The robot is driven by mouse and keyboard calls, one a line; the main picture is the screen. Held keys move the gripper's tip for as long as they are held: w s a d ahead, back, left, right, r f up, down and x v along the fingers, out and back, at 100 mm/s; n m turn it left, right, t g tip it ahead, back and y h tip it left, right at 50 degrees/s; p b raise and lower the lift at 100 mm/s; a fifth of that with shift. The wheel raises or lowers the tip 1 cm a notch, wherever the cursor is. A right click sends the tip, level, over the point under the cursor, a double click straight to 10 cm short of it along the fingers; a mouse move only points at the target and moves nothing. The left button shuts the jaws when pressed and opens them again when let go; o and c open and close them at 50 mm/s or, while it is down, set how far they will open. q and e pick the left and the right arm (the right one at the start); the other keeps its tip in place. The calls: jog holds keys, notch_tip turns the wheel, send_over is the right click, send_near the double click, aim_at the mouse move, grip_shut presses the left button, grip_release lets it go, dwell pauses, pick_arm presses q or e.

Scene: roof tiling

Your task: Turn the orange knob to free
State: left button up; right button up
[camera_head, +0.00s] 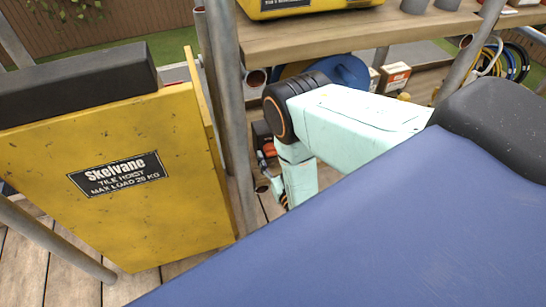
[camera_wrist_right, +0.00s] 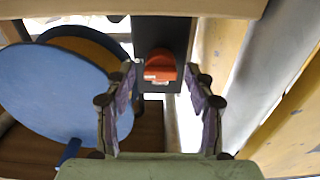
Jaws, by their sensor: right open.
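The orange knob (camera_wrist_right: 160,67) sits on a dark upright panel (camera_wrist_right: 163,35) in the right wrist view. My right gripper (camera_wrist_right: 163,82) is open, with its two fingers to the left and right of the knob's lower part. I cannot tell whether they touch it. In the head view the knob is a small orange patch (camera_head: 268,150) beside my mint right arm, partly hidden by the gripper (camera_head: 265,172). My left gripper is not in view.
A yellow tile hoist box (camera_head: 110,215) stands at the left, next to grey scaffold poles (camera_head: 228,100). A wooden shelf (camera_head: 340,40) runs across the back. A blue disc (camera_wrist_right: 55,88) is left of the fingers in the wrist view.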

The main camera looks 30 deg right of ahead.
jog(key=shift+w, duration=0.25)
jog(key=shift+c, duration=0.3)
jog(key=c, duration=1.1)
